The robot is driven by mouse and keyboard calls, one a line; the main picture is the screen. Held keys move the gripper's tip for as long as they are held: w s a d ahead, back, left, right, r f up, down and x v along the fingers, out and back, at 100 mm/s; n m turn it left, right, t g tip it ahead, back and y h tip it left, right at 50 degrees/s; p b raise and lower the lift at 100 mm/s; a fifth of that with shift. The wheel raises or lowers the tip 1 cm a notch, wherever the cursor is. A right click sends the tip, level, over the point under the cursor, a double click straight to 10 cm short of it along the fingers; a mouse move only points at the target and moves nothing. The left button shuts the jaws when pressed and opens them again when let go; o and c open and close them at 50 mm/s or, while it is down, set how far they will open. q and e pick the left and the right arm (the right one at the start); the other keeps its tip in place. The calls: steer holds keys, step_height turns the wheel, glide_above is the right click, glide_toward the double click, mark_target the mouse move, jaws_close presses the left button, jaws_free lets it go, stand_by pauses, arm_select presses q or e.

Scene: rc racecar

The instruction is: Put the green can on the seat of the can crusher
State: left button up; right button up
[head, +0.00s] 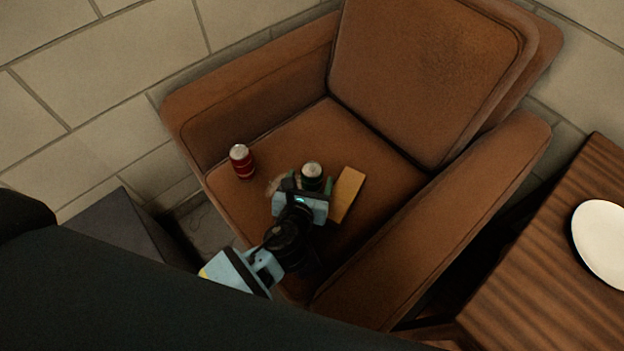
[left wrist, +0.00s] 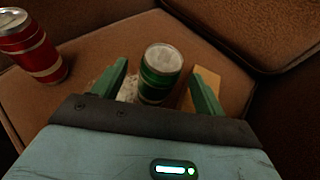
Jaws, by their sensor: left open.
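The green can (head: 312,174) stands upright on the seat cushion of a brown armchair, just beyond my left gripper (head: 311,186). In the left wrist view the green can (left wrist: 161,72) is between the two green fingers of my left gripper (left wrist: 157,85), with a gap on each side. The left gripper is open and holds nothing. A tan wooden piece (head: 346,194) lies just right of the can; it may be part of the can crusher, but I cannot tell. It also shows behind the right finger in the left wrist view (left wrist: 207,82). My right gripper is not in view.
A red can (head: 241,161) stands on the seat to the left. The armchair (head: 372,140) has raised arms and a back around the cushion. A wooden table (head: 540,285) with a white plate (head: 603,243) is at the right. A small pale item (head: 274,186) lies left of the gripper.

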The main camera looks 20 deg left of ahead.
mark_target(311, 187)
arm_select(q)
steer(key=shift+b+x, duration=0.3)
steer(key=shift+x, duration=0.85)
steer(key=shift+w+f, duration=0.1)
steer(key=shift+w, duration=0.15)
arm_select(e)
steer(key=shift+w+d+f, duration=0.1)
steer(key=shift+w+f, duration=0.25)
steer(key=shift+f, duration=0.1)
arm_select(q)
steer(key=shift+c, duration=0.3)
steer(key=c, duration=1.1)
arm_select(e)
steer(key=shift+s, duration=0.45)
arm_select(q)
steer(key=shift+o, duration=0.2)
